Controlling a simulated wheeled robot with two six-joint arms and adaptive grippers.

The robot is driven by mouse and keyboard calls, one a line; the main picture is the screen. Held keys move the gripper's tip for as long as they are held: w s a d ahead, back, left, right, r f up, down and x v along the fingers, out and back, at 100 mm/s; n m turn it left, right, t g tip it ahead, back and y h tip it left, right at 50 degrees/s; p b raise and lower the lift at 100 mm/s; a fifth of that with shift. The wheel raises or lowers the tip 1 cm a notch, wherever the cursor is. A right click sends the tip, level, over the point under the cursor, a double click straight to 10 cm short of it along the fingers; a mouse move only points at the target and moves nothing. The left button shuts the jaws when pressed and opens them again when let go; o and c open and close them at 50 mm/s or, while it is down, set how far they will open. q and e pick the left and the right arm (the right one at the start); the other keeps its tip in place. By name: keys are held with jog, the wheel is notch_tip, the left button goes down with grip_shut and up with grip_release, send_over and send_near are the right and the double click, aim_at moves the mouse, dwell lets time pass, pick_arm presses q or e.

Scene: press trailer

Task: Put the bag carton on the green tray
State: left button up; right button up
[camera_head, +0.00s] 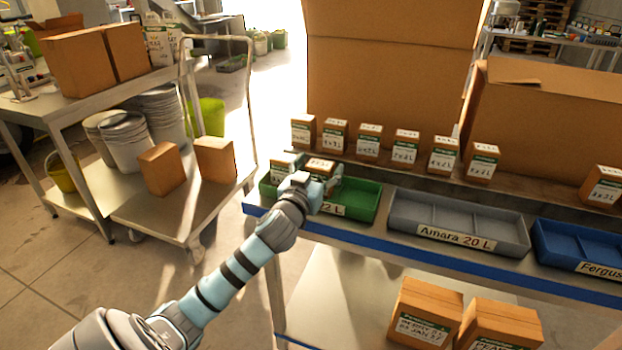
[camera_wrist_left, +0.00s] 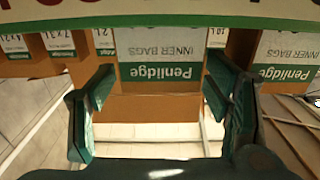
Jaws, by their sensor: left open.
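The green tray (camera_head: 362,203) sits at the left end of the bench's front edge, partly hidden by my arm. Two small cardboard cartons with white and green labels stand at the tray, a left carton (camera_head: 281,164) and a right carton (camera_head: 320,167); my gripper hides their lower parts. My left gripper (camera_head: 314,190) is at the tray. In the left wrist view its fingers (camera_wrist_left: 158,92) are apart, with a carton (camera_wrist_left: 160,73) marked "Penlidge INNER BAGS" showing between them. I cannot tell whether they touch it. My right gripper is not in view.
A grey tray (camera_head: 408,209) marked "Amara 20 L" and a blue tray (camera_head: 569,238) are empty to the right. Several labelled cartons line the ledge behind. Large cardboard boxes (camera_head: 392,75) stand further back. A trolley (camera_head: 120,210) with two boxes stands left.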

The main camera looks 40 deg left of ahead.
pick_arm(q)
jog(key=v, duration=1.1)
jog(key=shift+p, duration=0.4)
